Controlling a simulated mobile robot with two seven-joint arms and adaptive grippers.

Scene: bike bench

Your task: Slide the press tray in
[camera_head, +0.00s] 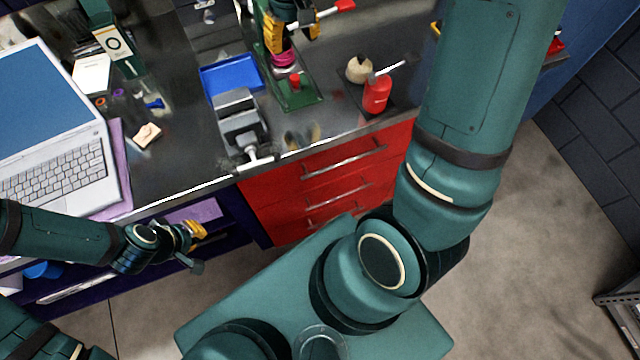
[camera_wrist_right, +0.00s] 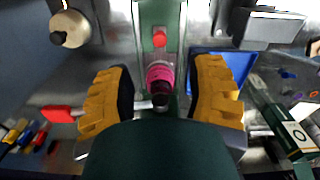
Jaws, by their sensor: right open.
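A green press stands at the back of the bench, with a long green base plate (camera_head: 300,95) that carries a red piece (camera_head: 295,82) near its front end. A magenta ring (camera_head: 285,58) is above the plate, behind the red piece. I cannot tell which part is the press tray. My right gripper (camera_head: 292,28) is open above the press. In the right wrist view its yellow fingers (camera_wrist_right: 162,92) stand either side of the magenta ring, apart from it. My left gripper (camera_head: 195,246) hangs in front of the bench, away from the press; its opening is unclear.
A blue tray (camera_head: 231,76) and a grey vise (camera_head: 240,122) are left of the press. A red bottle (camera_head: 377,94) and a round beige pot (camera_head: 359,69) stand to its right. A laptop (camera_head: 50,135) lies at the left. Red drawers (camera_head: 330,180) are below.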

